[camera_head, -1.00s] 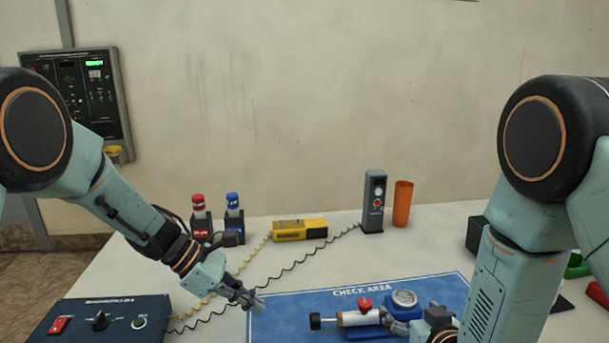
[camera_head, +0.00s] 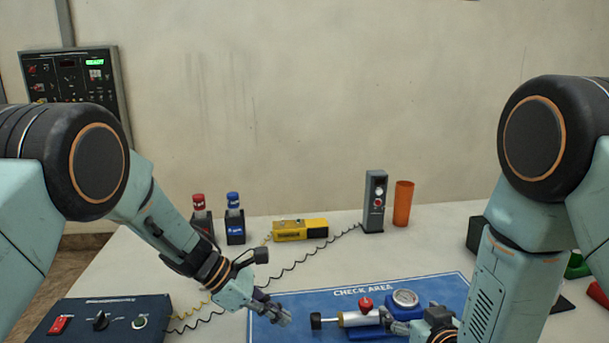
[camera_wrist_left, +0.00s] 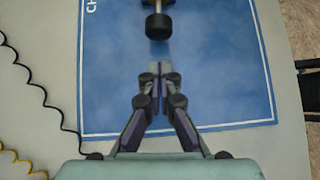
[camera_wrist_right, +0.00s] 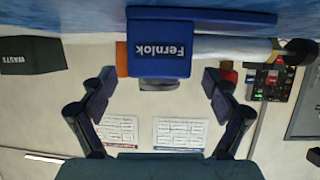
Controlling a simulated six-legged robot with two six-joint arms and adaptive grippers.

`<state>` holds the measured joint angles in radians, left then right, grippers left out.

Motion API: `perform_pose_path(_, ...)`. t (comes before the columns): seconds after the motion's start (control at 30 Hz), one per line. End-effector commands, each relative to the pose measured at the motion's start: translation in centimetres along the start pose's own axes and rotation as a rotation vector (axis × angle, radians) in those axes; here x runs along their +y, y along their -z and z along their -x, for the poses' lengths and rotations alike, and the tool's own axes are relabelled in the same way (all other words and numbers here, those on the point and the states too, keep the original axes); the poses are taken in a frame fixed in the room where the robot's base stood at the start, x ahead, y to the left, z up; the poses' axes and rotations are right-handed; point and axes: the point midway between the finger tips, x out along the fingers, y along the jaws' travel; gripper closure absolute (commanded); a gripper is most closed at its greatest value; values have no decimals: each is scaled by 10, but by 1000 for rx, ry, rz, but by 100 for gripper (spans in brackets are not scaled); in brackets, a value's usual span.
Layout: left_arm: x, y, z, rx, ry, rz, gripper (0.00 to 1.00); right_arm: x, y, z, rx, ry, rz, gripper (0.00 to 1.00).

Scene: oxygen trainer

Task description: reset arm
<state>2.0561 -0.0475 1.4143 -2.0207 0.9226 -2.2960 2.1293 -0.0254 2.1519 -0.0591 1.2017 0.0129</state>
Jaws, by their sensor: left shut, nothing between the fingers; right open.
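My left gripper (camera_head: 284,316) is over the left part of the blue check area mat (camera_head: 290,303). In the left wrist view its fingers (camera_wrist_left: 155,68) are together and hold nothing. The black knob end (camera_wrist_left: 158,27) of the oxygen device is just ahead of those fingertips, apart from them. The device, with a white cylinder (camera_head: 358,319), red knob (camera_head: 365,303) and round gauge (camera_head: 405,298), lies on the mat. My right gripper (camera_wrist_right: 158,75) is open, its fingers spread on either side of the blue "Fernlok" block (camera_wrist_right: 160,43), without visible contact.
A control box (camera_head: 107,317) sits at the front left. Red (camera_head: 199,216) and blue (camera_head: 234,217) bottles, a yellow device (camera_head: 299,229), a grey unit (camera_head: 375,202) and an orange cup (camera_head: 403,204) stand along the back. Coiled cords cross the table behind my left gripper.

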Motion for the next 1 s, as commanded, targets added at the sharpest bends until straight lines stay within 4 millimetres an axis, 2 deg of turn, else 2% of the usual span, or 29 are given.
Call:
perform_pose_path(0.03, -1, 7, -6, 0, 2, 2, 100, 0, 0, 0, 0, 0, 0, 12)
perform_pose_path(0.2, 1, 9, 20, -1, -3, -2, 100, 0, 0, 0, 0, 0, 0, 12)
perform_pose_path(0.3, 0, 9, 28, 0, -1, -1, 100, 0, 0, 0, 0, 0, 0, 12)
perform_pose_path(1.0, 0, 7, 34, -12, -1, 0, 100, 6, -1, 1, 3, -14, -10, 12)
